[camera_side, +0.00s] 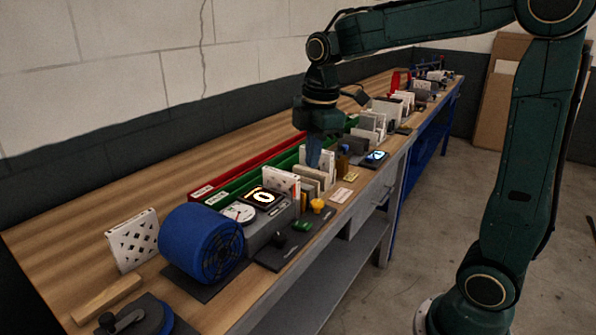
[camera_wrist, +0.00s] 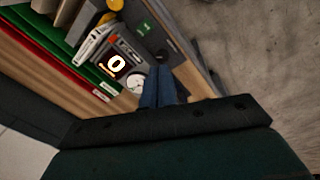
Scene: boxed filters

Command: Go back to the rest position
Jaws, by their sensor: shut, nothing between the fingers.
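My gripper (camera_side: 314,155) hangs above the middle of the bench in the side view, with its blue fingers pointing down. In the wrist view the blue fingers (camera_wrist: 158,88) lie close together, with nothing seen between them. Below and around it stand boxed filters, among them a white and red box (camera_side: 281,181) in the side view. A grey device with a lit display (camera_side: 263,197) is nearer the camera, and the display also shows in the wrist view (camera_wrist: 117,65). I cannot tell the exact height of the fingertips above the things below.
The wooden bench (camera_side: 60,235) holds a blue round fan-like unit (camera_side: 200,243), a white patterned filter (camera_side: 133,242), a red tray (camera_side: 240,168) and a green tray (camera_side: 235,183). Several more boxes line the bench toward the back. Concrete floor (camera_side: 440,200) is clear on the right.

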